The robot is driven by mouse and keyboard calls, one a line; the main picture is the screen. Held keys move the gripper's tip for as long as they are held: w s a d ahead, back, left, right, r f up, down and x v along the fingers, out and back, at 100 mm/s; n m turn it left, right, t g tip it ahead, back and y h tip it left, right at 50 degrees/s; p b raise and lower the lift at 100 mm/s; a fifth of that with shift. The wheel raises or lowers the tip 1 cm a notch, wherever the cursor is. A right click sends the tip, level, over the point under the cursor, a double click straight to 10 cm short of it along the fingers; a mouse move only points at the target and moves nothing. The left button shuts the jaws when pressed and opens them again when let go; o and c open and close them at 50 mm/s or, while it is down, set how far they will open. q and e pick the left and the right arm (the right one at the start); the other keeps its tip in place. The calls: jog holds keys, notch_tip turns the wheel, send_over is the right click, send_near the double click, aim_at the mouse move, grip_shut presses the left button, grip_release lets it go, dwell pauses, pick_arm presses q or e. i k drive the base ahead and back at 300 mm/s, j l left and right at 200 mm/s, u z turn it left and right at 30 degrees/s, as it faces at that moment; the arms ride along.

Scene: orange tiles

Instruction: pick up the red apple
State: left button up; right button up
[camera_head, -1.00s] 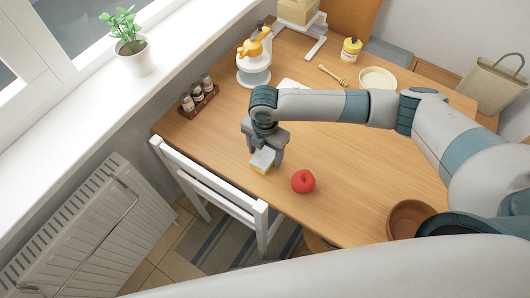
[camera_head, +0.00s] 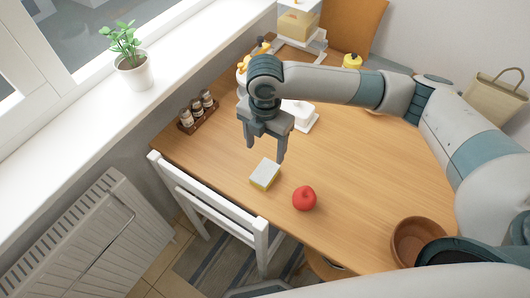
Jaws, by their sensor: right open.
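The red apple (camera_head: 304,198) sits on the wooden table (camera_head: 345,175) near its front edge. My right gripper (camera_head: 266,157) is open and empty, pointing down above the table, up and to the left of the apple. A yellow and white sponge (camera_head: 265,174) lies on the table just below the gripper's fingers in the picture, to the left of the apple. My left gripper is not in view.
A brown bowl (camera_head: 407,243) stands at the right front of the table. A white butter dish (camera_head: 300,116) is behind the gripper, and a spice rack (camera_head: 198,115) is at the left edge. A white chair (camera_head: 213,200) stands against the front edge.

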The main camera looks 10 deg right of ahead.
aim_at(304, 198)
jog(key=z, duration=0.85)
